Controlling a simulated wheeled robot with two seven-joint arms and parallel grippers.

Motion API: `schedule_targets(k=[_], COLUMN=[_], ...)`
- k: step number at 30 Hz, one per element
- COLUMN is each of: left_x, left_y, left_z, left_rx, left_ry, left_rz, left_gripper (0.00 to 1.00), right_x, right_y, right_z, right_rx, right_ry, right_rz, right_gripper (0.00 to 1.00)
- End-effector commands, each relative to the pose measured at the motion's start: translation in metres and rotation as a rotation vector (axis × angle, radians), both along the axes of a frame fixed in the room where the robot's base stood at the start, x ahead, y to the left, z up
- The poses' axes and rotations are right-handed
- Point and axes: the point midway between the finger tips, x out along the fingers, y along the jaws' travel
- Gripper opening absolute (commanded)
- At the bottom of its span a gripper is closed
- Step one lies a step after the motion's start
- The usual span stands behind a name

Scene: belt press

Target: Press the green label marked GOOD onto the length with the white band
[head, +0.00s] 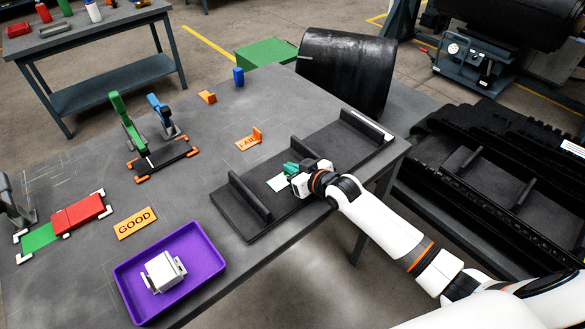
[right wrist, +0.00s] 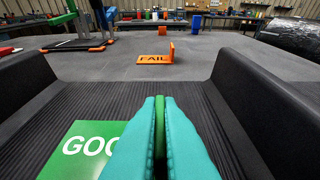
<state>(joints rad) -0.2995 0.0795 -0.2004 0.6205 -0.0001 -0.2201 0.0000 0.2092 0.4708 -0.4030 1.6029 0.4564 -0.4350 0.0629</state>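A black ribbed belt length (head: 322,168) with upright cleats lies along the right edge of the grey table. A white band (head: 372,124) crosses its far right end. The green label (right wrist: 88,150) with white letters, partly hidden by my fingers, lies flat at the belt surface between two cleats; it shows pale in the head view (head: 277,184). I cannot tell whether it touches all over. My right gripper (head: 291,168) is low over the belt at the label, its teal fingers (right wrist: 160,125) closed on an upright green piece that looks like the label's tab. My left gripper is out of view.
A purple tray (head: 205,241) holds a white block. A black roll (head: 345,70) is behind the belt.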

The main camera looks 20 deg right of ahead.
Motion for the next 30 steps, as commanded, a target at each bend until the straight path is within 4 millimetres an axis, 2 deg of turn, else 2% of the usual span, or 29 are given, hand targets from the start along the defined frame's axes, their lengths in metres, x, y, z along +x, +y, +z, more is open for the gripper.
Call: schedule_targets(k=[1,6,14,17,20,30], left_x=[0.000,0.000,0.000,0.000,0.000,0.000], left_y=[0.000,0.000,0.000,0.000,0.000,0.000], left_z=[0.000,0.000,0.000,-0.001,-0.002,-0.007], left_rx=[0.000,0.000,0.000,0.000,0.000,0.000], left_ry=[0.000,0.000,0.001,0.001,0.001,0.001], left_rz=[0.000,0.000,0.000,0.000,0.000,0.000], left_gripper=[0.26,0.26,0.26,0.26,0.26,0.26], right_x=[-0.001,-0.001,-0.002,-0.008,-0.021,-0.083], right_y=[0.000,0.000,0.000,-0.002,-0.008,-0.029], right_z=[-0.003,-0.003,-0.003,0.000,0.005,0.033], right_rx=[-0.001,-0.001,-0.001,-0.001,-0.003,-0.003], right_ry=[0.006,0.006,0.007,0.007,0.005,0.004], right_rz=[0.001,0.001,0.001,0.001,0.000,0.002], right_gripper=[0.00,0.29,0.30,0.30,0.30,0.30])
